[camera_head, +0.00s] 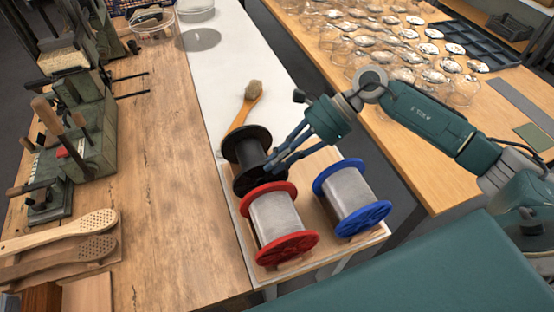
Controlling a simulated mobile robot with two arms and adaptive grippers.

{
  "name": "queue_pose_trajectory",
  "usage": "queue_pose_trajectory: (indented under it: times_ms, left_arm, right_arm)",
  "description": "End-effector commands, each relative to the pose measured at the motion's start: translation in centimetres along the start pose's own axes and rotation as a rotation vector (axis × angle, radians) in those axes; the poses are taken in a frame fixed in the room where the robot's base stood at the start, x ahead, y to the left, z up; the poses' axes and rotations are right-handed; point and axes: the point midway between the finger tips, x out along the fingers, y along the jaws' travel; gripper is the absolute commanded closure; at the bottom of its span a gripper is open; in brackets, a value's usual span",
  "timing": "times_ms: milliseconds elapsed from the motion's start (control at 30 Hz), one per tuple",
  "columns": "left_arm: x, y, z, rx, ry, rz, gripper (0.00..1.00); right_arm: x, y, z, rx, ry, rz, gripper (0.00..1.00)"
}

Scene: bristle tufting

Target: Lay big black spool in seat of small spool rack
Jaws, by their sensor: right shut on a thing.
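The big black spool (241,151) is at the back left of a spool group, tilted, with its near part hidden behind the red spool. My right gripper (273,162) reaches in from the right and its fingers are shut on the black spool's right side. The small spool rack (322,222) is a light wooden stand under the spools, mostly covered by them. I cannot tell whether the black spool touches its seat. A red spool (275,216) with pale wire is in front, and a blue spool (350,191) is at the right. My left gripper is not in view.
A wooden brush (246,105) lies just behind the black spool on the white tabletop (225,65). A wooden bench (165,190) at the left holds tools and perforated brush blanks (60,232). Several glass domes crowd the right table (395,115).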

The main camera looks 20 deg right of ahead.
Motion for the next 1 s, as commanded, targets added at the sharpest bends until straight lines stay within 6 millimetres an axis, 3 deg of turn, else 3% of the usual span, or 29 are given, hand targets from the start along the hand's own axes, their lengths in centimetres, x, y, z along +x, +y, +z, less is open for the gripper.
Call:
queue_pose_trajectory:
  times_ms: [433, 467, 567, 767, 867, 1000]
  left_arm:
    - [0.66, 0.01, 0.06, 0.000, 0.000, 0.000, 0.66]
    - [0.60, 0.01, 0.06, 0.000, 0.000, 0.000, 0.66]
    - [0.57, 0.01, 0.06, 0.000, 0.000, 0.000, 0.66]
    - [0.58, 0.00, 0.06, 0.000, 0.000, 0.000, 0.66]
    - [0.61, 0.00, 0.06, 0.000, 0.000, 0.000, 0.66]
    - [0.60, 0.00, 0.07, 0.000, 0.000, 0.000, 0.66]
  right_arm:
    - [0.19, -0.13, -0.12, -0.004, -0.004, -0.004, 1.00]
    - [0.15, -0.13, -0.08, -0.004, -0.004, -0.004, 0.82]
    - [0.16, -0.11, -0.11, -0.004, -0.003, -0.004, 0.64]
    - [0.22, -0.05, -0.23, -0.002, -0.002, -0.002, 0.64]
    - [0.35, 0.09, -0.51, 0.003, 0.003, 0.003, 0.48]
    - [0.31, 0.05, -0.44, 0.001, 0.002, 0.001, 0.48]
